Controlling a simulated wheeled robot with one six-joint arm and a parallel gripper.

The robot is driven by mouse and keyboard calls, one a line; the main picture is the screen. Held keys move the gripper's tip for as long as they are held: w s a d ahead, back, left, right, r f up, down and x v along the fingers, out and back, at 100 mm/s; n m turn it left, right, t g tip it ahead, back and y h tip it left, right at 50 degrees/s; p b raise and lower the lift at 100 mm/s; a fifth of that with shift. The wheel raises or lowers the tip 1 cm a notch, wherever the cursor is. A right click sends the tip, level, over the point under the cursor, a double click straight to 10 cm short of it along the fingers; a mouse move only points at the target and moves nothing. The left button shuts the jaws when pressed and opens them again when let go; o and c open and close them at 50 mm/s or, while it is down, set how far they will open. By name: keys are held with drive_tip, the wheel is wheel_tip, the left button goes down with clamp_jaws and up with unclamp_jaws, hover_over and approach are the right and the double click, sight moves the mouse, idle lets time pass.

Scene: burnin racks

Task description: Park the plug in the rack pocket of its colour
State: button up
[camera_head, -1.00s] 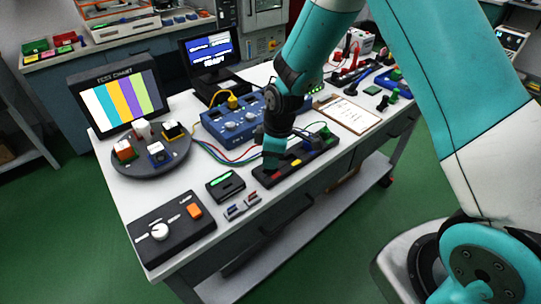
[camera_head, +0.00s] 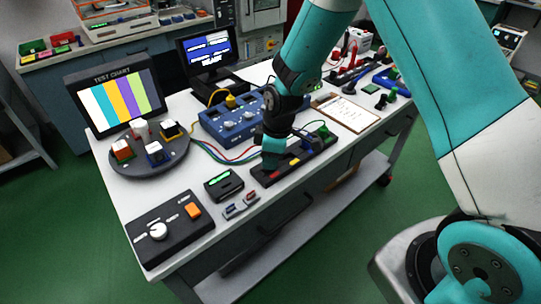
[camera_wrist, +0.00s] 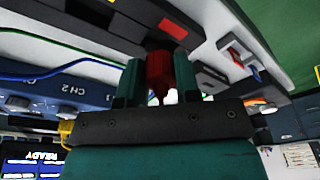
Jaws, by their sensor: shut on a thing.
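My gripper (camera_wrist: 158,78) is shut on a red plug (camera_wrist: 157,68), which shows between its two teal fingers in the wrist view. In the head view, my gripper (camera_head: 271,160) is at the left part of the long black rack (camera_head: 313,157), and the plug is hidden behind it. The rack has a red mark (camera_head: 275,174), a yellow mark (camera_head: 295,162) and a green plug (camera_head: 323,132) near its right end. The red mark also shows in the wrist view (camera_wrist: 173,29), just beyond the plug. I cannot tell whether the plug touches the rack.
A blue box with knobs (camera_head: 228,122) stands behind the rack, with cables running from it. A small black meter (camera_head: 224,184) and small clips (camera_head: 241,206) lie to the left. A clipboard (camera_head: 347,112) lies to the right. A round stand (camera_head: 140,170) holds several coloured blocks.

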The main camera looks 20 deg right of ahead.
drive_tip(key=shift+f+b, duration=0.6)
drive_tip(key=shift+f, duration=0.35)
drive_tip(key=o, duration=1)
drive_tip(key=r, duration=0.5)
drive_tip(key=d+r, duration=0.1)
drive_tip(key=r, duration=0.5)
drive_tip(key=s+d+r, duration=0.1)
drive_tip(key=r, duration=0.5)
drive_tip(key=shift+s+d+r+b, duration=0.1)
drive_tip(key=shift+d+r+b, duration=0.1)
drive_tip(key=shift+b, duration=0.2)
drive_tip(key=s+a+r+m+y, duration=0.1)
drive_tip(key=s+a+r+m, duration=0.1)
drive_tip(key=s, duration=0.5)
drive_tip(key=s+a+r+m, duration=0.1)
drive_tip(key=s+a+r, duration=0.1)
drive_tip(key=s, duration=0.6)
drive_tip(key=s+a+r+m+y, duration=0.1)
drive_tip(key=s+a+r+m, duration=0.1)
drive_tip(key=s, duration=0.6)
drive_tip(key=shift+s+a+r+m+g+y, duration=0.1)
drive_tip(key=shift+a+r+m+g+y, duration=0.1)
drive_tip(key=shift+a, duration=0.15)
drive_tip(key=shift+s+a+r+m+g+y, duration=0.1)
drive_tip(key=shift+a+g, duration=0.1)
drive_tip(key=shift+a, duration=0.1)
